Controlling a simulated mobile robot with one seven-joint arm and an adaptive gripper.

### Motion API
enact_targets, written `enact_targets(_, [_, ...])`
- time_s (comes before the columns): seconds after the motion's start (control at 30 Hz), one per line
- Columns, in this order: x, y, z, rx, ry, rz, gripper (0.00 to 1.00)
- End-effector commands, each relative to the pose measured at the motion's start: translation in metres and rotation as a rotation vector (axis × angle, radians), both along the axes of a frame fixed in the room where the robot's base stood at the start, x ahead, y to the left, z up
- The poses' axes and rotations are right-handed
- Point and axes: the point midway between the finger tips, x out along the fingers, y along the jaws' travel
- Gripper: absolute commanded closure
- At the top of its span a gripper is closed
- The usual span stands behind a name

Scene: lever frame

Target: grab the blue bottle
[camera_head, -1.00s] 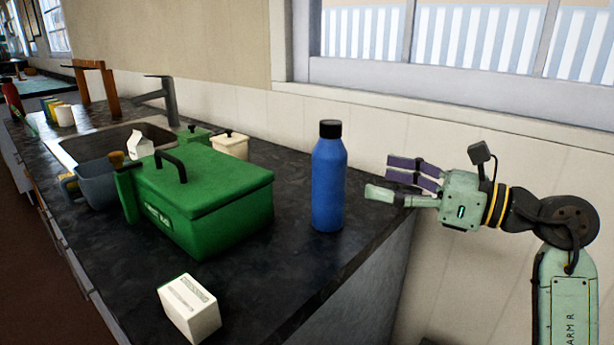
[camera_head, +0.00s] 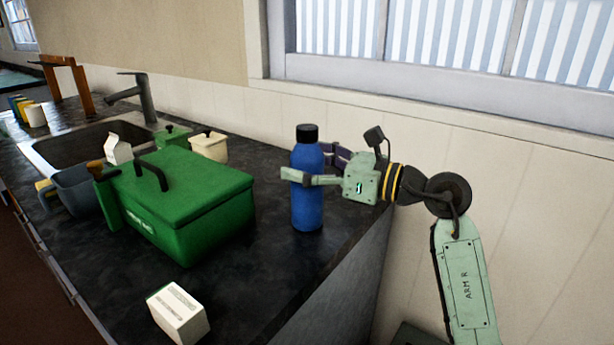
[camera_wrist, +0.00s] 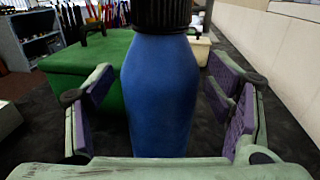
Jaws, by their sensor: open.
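The blue bottle (camera_head: 307,206) with a black cap stands upright on the dark counter near its right end. In the wrist view the bottle (camera_wrist: 160,95) fills the middle, with its ribbed dark cap at the top edge. My gripper (camera_head: 308,172) is open around the bottle's upper body, one finger in front of it and the other partly hidden behind. In the wrist view my gripper (camera_wrist: 162,110) has its purple-padded fingers on both sides of the bottle, with gaps showing between pads and bottle.
A green lidded box (camera_head: 185,195) stands left of the bottle, with a small white box (camera_head: 178,313) in front. A cream pot (camera_head: 209,146), a grey-blue container (camera_head: 75,188) and a sink with a faucet (camera_head: 145,98) lie farther left. The wall and window run behind.

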Motion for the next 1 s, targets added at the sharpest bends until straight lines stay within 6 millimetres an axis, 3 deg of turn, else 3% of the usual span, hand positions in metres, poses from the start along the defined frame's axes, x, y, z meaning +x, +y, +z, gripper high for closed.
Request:
enact_targets(0.17, [0.0002,0.0002,-0.0007,0.001,0.0,-0.001,0.26])
enact_targets(1.0, [0.0,0.0,-0.0006,0.0,0.0,0.0,0.81])
